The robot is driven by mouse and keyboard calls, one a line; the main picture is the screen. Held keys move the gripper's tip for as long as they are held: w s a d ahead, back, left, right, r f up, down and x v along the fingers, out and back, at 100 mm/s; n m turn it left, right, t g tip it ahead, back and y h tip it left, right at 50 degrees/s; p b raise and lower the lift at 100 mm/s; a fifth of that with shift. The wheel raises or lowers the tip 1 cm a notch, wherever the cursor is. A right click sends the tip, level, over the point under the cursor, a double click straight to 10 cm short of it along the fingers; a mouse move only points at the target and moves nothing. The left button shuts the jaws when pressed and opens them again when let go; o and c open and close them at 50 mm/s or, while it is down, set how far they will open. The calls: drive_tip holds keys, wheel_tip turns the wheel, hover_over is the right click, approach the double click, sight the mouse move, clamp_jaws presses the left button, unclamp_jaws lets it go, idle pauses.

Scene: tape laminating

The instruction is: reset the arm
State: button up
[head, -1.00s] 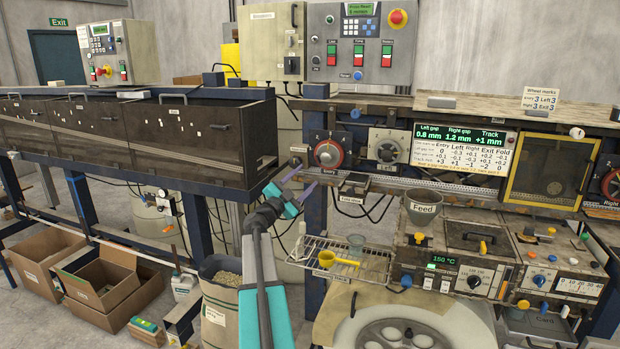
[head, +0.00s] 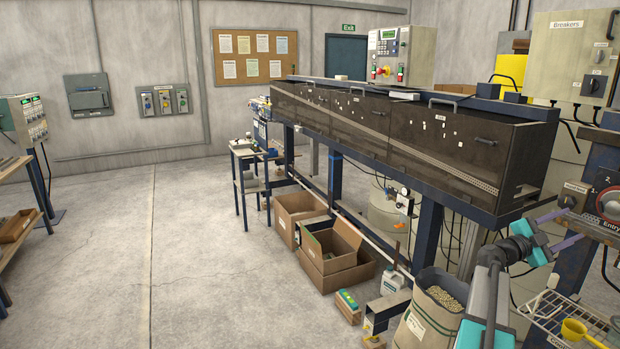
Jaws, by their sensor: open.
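My arm rises from the bottom right of the head view, with teal and grey links. My gripper (head: 577,224) points right, its two thin purple fingers spread apart with nothing between them. It shows in front of the blue frame left of the red-ringed Entry dial (head: 608,204). I cannot tell how far it is from the dial, but no contact is visible.
A long dark covered conveyor (head: 400,130) runs along the back. Below are cardboard boxes (head: 335,255) and a sack of pellets (head: 432,310). A wire rack with a yellow scoop (head: 578,331) sits right of my arm.

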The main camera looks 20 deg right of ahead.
drive_tip(key=w+a+f+n+t+y, duration=0.2)
drive_tip(key=w+a+f+n+t, duration=0.4)
drive_tip(key=w+a+f, duration=0.8)
drive_tip(key=w+a+f+n+t+y, duration=0.1)
drive_tip(key=w+a+f+n+t, duration=0.45)
drive_tip(key=w+a+f, duration=0.85)
drive_tip(key=w+a+f+n+t+y+b, duration=0.1)
drive_tip(key=w+a+f+n+t+y, duration=0.35)
drive_tip(key=a+f, duration=0.7)
drive_tip(key=w+a+f+n+t+y, duration=0.1)
drive_tip(key=w+a+f+n+y, duration=0.5)
drive_tip(key=a, duration=1)
drive_tip(key=s+a+f+n+g+y, duration=0.2)
drive_tip(key=s+a+f+n+y, duration=0.35)
drive_tip(key=a+f, duration=0.9)
drive_tip(key=s+a+f+n+g+y, duration=0.1)
drive_tip(key=s+a+f+g+y, duration=0.1)
drive_tip(key=s+a+f, duration=0.4)
drive_tip(key=s+a+f+g+y, duration=0.1)
drive_tip(key=s+a+f+g, duration=0.15)
drive_tip(key=s, duration=0.45)
drive_tip(key=s+n+g+h, duration=0.1)
drive_tip(key=s+g, duration=1.1)
drive_tip(key=s, duration=1.8)
drive_tip(key=shift+s+d+f+b, duration=0.3)
drive_tip(key=shift+s+f, duration=0.05)
drive_tip(key=shift+s, duration=0.05)
